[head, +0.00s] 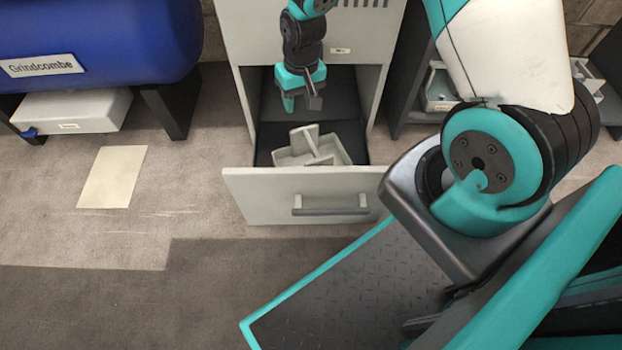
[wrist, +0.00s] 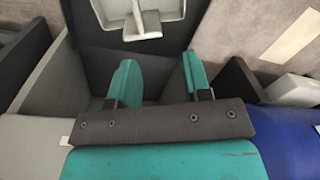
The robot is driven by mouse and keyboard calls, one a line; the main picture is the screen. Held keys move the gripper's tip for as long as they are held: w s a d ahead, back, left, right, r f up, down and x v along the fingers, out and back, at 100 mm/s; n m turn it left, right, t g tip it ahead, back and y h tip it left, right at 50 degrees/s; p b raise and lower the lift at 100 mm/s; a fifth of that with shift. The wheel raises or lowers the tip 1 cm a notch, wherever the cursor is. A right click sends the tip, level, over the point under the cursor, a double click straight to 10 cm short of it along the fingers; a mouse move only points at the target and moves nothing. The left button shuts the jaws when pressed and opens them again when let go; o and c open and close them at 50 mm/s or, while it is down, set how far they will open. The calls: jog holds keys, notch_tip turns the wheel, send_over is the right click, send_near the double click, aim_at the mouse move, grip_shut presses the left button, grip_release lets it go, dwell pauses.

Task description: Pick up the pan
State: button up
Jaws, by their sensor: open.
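A pale grey pan (head: 335,152) with raised walls and an upright piece lies in the open drawer (head: 255,186) of a grey cabinet. In the wrist view the pan (wrist: 122,25) shows at the top edge, partly cut off. My gripper (head: 302,104) hangs in front of the cabinet, above the pan and apart from it. In the wrist view the gripper's two teal fingers (wrist: 156,78) are spread with nothing between them. The pan lies beyond the fingertips.
The drawer front carries a dark bar handle (head: 330,205). A blue tank (head: 95,35) stands at the left, with a pale box (head: 75,111) under it. A beige sheet (head: 112,177) lies on the floor. A shelf with a bin (head: 440,90) stands right.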

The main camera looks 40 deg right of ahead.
aim_at(311, 142)
jog(key=shift+m+h, duration=0.4)
jog(key=shift+m, duration=0.1)
jog(key=d+f+b, duration=0.1)
jog(key=f+b, duration=0.1)
jog(key=f, duration=0.3)
jog(key=d+f+b, duration=0.1)
jog(key=f+b, duration=0.1)
jog(key=f, duration=0.3)
jog(key=d+f+b, duration=0.1)
jog(key=f+b, duration=0.1)
jog(key=f, duration=0.3)
jog(key=shift+s+d+f, duration=0.2)
jog(key=shift+d+f, duration=0.05)
jog(key=shift+f, duration=0.15)
jog(key=f+b, duration=0.1)
jog(key=f, duration=0.1)
jog(key=f+b, duration=0.1)
jog(key=b, duration=0.1)
jog(key=f+b, duration=0.2)
jog(key=shift+w+a+f, duration=0.1)
jog(key=shift+w+f, duration=0.15)
jog(key=shift+f, duration=0.1)
jog(key=shift+r, duration=0.1)
grip_shut()
